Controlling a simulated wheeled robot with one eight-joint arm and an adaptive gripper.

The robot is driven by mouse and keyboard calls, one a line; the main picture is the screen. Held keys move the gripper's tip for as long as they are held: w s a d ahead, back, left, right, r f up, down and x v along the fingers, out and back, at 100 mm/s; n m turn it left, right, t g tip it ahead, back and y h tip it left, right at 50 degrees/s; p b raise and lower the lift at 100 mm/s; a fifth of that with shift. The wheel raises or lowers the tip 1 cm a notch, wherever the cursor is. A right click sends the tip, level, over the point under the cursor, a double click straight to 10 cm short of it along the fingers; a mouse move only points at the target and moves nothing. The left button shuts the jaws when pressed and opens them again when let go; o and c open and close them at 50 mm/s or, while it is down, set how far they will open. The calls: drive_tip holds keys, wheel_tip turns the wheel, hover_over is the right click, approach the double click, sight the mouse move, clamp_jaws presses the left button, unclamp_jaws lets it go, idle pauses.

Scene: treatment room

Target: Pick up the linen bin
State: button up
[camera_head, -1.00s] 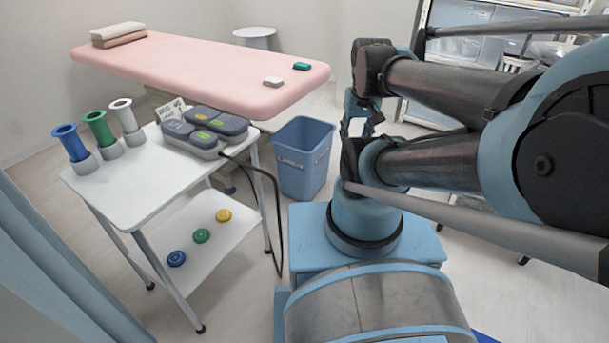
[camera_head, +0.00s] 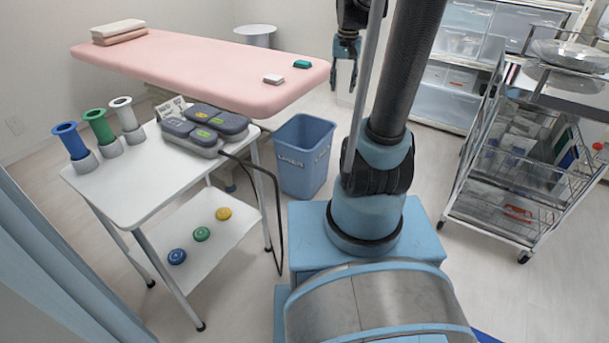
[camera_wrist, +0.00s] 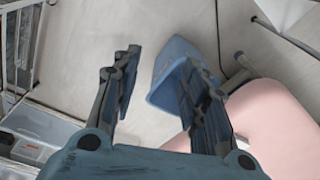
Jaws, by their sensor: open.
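The linen bin (camera_head: 302,168) is a blue, open-topped bin standing upright on the floor. In the head view it is between the white trolley and my arm's base, in front of the pink couch. My gripper (camera_head: 346,80) is up and to the right of it in that view, apart from it. In the wrist view the bin (camera_wrist: 172,62) shows beyond the right finger, which hides part of it.
A white trolley (camera_head: 130,185) with coloured spools, grey devices and a hanging black cable is left of the bin. The pink couch (camera_head: 190,62) is behind. A wire cart (camera_head: 530,150) stands at right, and shelves with clear drawers (camera_head: 450,105) behind. Floor right of the bin is clear.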

drive_tip(key=w+f+m, duration=0.1)
drive_tip(key=w+f, duration=0.3)
drive_tip(key=w, duration=0.8)
drive_tip(key=m+g, duration=0.1)
drive_tip(key=m, duration=0.2)
hover_over(325, 137)
wheel_tip(325, 137, down, 25)
drive_tip(key=f, duration=1.1)
drive_tip(key=shift+w+d+f, duration=0.1)
drive_tip(key=shift+d+f, duration=0.15)
drive_tip(key=shift+f, duration=0.1)
drive_tip(key=shift+a+f, duration=0.15)
drive_tip(key=shift+f, duration=1.2)
drive_tip(key=shift+a+f, duration=0.1)
drive_tip(key=shift+f, duration=1.25)
clamp_jaws()
